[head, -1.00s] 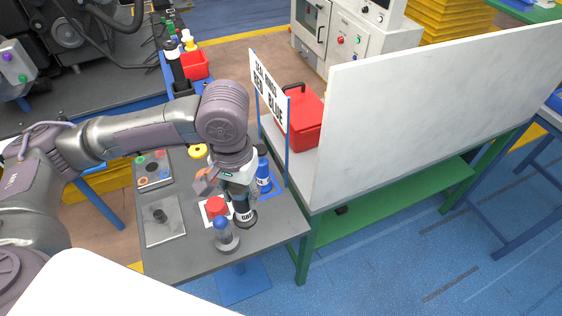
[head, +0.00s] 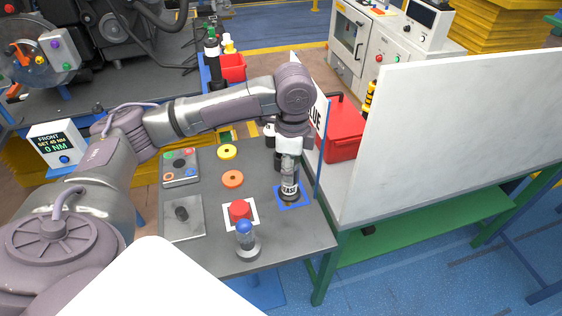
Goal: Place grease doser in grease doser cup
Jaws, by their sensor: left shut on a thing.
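My left gripper (head: 289,160) points down, shut on the grease doser (head: 289,186), a dark, upright cylinder with a white lettered band. The doser is over the blue square (head: 304,203) near the table's right side. Its dark lower end appears at the level of the square, but I cannot tell whether it touches. No separate doser cup can be made out; the gripper and doser cover part of that spot. My right gripper is not in view.
A red piece (head: 239,211) on a white square and a blue-knobbed piece (head: 246,240) stand left of the doser. A sign panel (head: 321,150) and a white partition (head: 450,130) stand close on the right.

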